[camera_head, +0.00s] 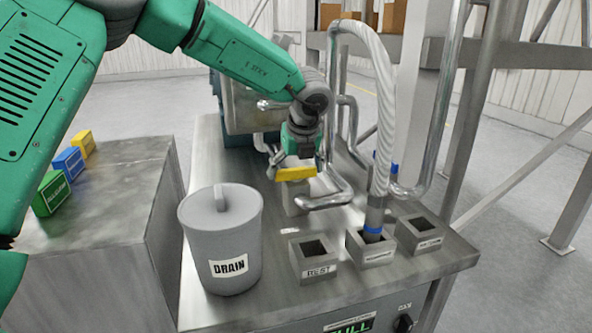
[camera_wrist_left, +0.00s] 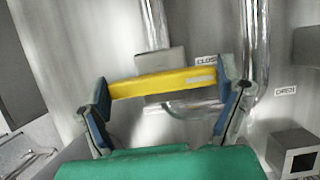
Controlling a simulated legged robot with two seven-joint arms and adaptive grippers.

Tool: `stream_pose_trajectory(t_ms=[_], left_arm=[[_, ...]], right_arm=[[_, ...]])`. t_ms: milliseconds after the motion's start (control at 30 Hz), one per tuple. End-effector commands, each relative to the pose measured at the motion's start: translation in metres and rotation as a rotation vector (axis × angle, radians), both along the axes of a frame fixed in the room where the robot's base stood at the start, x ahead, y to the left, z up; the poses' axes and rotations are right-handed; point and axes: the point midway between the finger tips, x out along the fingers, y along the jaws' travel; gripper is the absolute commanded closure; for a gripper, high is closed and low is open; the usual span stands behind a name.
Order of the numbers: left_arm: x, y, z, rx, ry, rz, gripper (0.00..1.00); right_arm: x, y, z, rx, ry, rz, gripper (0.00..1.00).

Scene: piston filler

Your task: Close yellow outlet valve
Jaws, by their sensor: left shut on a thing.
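The yellow outlet valve handle (camera_head: 295,173) sits on a grey valve block (camera_head: 292,197) on the metal bench, beside a bent steel pipe. In the left wrist view the yellow handle (camera_wrist_left: 165,83) lies crosswise between the two fingers, with a finger at each end. My left gripper (camera_head: 299,167) comes down from above and is shut on the handle. The "CLOSE" label (camera_wrist_left: 206,61) shows behind the handle, and a second label (camera_wrist_left: 285,91), probably "OPEN", is at the right. My right gripper is not in view.
A grey lidded "DRAIN" bucket (camera_head: 221,240) stands at the front left of the bench. A "REST" socket (camera_head: 314,257) and a socket with the hose nozzle (camera_head: 371,247) are at the front. Coloured boxes (camera_head: 69,163) stand on the left cabinet.

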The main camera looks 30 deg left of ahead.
Motion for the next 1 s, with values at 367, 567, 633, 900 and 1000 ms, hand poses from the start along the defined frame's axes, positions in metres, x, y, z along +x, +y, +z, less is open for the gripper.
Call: stream_pose_trajectory(t_ms=[367,567,633,900,1000], left_arm=[[-0.002,-0.001,-0.003,0.0,0.008,-0.001,0.0],[-0.003,-0.003,0.006,0.0,0.003,-0.001,0.0],[-0.005,-0.006,0.017,0.0,0.001,-0.002,0.0],[-0.019,-0.023,0.069,0.0,0.004,-0.002,0.0],[-0.023,-0.028,0.085,-0.001,0.006,-0.002,0.0]], right_arm=[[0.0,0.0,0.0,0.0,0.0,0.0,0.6],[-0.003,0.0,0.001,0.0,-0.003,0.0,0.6],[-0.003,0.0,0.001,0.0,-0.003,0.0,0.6],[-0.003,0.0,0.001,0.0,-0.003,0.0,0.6],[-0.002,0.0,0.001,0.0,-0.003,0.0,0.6]])
